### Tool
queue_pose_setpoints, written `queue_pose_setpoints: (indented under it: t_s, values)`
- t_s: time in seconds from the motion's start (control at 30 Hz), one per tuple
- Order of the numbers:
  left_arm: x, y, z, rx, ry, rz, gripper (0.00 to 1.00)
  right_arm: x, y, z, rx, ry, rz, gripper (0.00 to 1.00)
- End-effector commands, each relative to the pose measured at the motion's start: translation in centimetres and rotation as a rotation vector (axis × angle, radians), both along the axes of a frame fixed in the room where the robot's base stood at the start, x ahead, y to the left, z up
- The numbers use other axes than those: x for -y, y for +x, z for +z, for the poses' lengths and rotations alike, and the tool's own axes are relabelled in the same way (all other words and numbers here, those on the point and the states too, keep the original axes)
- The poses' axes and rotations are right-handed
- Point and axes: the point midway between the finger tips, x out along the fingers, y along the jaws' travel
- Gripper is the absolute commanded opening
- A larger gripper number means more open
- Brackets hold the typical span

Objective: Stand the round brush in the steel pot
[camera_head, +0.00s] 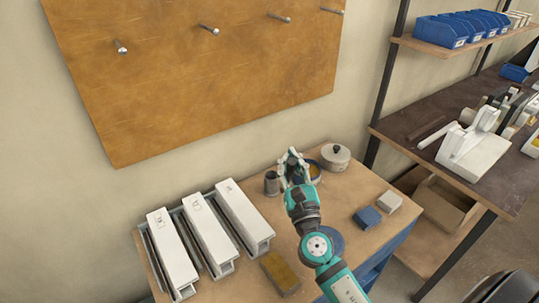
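A small dark grey steel pot (272,184) stands upright near the back of the wooden bench, just left of my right gripper. My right gripper (293,166) reaches over the back of the bench, close beside the pot. Its fingers are small and overlap the things behind, so I cannot tell whether it is open or shut, or whether it holds anything. I cannot make out the round brush clearly; it may be hidden by the gripper or arm. My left gripper is not in view.
White profiles in clamps (211,234) fill the bench's left. A yellow-brown block (280,272), blue block (367,217) and grey block (389,202) lie in front. A shelf rack stands right.

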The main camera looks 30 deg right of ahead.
Motion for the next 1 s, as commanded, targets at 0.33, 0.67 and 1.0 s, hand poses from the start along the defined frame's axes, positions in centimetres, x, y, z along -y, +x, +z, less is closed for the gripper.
queue_pose_setpoints:
  t_s: [0.33, 0.67, 1.0]
  values:
    - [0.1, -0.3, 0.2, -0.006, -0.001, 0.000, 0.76, 1.4, 8.8, -0.7, 0.001, -0.002, -0.001, 0.00]
    - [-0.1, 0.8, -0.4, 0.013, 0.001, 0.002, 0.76, 1.7, 10.8, -2.8, -0.004, -0.004, 0.001, 0.00]
    - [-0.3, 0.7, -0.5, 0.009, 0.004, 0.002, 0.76, 1.7, 10.7, -4.5, 0.001, 0.001, -0.001, 0.00]
